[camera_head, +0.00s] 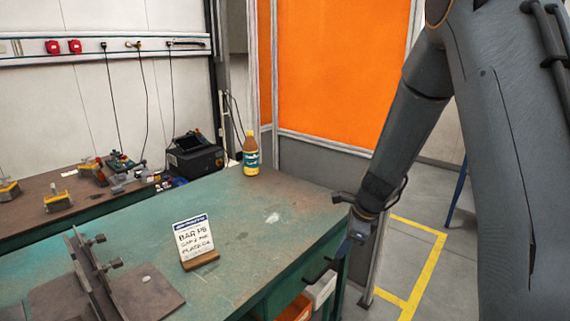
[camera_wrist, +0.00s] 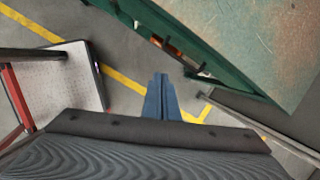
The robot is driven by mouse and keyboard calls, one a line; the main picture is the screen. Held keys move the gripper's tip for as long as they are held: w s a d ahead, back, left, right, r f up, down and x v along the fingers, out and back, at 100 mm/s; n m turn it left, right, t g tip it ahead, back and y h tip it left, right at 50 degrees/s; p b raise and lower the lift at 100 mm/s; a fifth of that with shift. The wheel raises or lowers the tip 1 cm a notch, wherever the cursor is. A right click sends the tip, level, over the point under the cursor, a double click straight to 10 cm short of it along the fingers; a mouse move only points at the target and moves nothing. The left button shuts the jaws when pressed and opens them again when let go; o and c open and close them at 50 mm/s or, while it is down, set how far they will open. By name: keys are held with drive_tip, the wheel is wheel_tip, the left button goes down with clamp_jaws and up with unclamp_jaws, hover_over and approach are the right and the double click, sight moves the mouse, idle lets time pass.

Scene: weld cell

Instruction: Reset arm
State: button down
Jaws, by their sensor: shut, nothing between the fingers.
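My gripper (camera_head: 348,246) hangs from my dark grey arm at the right front side of the green table (camera_head: 235,215), beyond its edge. In the wrist view my gripper (camera_wrist: 160,82) shows as two blue fingers pressed together, pointing down over the grey floor, with nothing between them. The green table's corner (camera_wrist: 245,40) lies ahead and to the right of the fingers in that view. The fingertips appear clear of the table.
On the table are a yellow-capped bottle (camera_head: 250,154), a small sign (camera_head: 194,238) and a metal fixture (camera_head: 140,295). A welding machine (camera_head: 194,157) stands behind. An orange screen (camera_head: 330,70) rises at the back. A light-topped stand (camera_wrist: 62,80) is left in the wrist view.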

drive_tip(key=s+r+n+g+h, duration=0.1)
drive_tip(key=s+r+n, duration=0.3)
drive_tip(key=s+n, duration=0.6)
drive_tip(key=s+r+n+h, duration=0.1)
drive_tip(key=s+r+n, duration=0.3)
drive_tip(key=s+n, duration=0.7)
drive_tip(key=s, duration=0.2)
drive_tip(key=shift+s+d+g+h, duration=0.3)
drive_tip(key=shift+g+h, duration=0.1)
